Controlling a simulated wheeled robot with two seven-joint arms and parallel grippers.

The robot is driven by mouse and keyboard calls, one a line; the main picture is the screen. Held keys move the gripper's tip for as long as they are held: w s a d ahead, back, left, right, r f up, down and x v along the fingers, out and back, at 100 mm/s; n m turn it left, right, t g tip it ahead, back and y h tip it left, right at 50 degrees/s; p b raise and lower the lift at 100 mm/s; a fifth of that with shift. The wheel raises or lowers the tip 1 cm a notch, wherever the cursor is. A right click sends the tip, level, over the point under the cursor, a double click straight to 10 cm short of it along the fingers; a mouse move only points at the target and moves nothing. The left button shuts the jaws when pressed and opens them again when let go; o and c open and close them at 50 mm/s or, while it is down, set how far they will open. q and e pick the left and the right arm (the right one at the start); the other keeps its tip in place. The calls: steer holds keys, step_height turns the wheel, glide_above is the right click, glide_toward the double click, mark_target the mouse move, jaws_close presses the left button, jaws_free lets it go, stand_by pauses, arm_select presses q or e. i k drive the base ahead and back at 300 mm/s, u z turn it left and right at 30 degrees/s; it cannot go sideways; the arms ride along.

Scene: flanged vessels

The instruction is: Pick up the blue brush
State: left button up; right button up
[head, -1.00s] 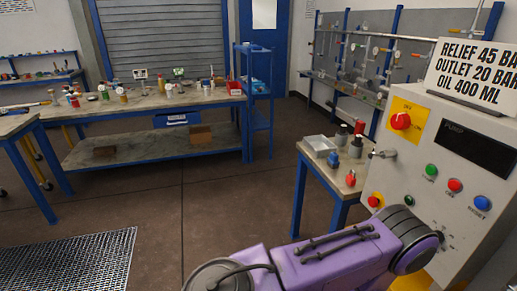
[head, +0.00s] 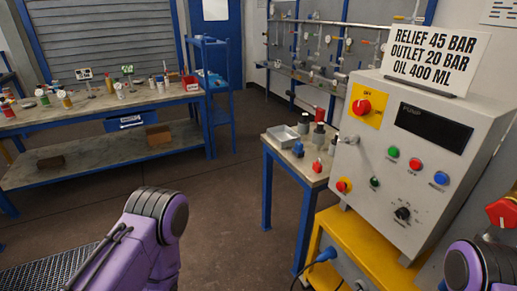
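I cannot make out a blue brush for certain in the head view. A small blue object (head: 298,149) stands on the small side table, too small to identify. Neither of my grippers shows. A purple link of one of my arms is at the lower left, and another purple link is at the lower right edge.
A grey pump control box (head: 400,165) on a yellow stand (head: 370,255) fills the right. Beside it is a small blue-legged table (head: 268,195) with a tray (head: 283,137). A long workbench (head: 100,110) stands at the back left. The floor between is clear.

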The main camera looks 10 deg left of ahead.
mark_target(298, 151)
steer(key=u, duration=1.7)
steer(key=i, duration=0.9)
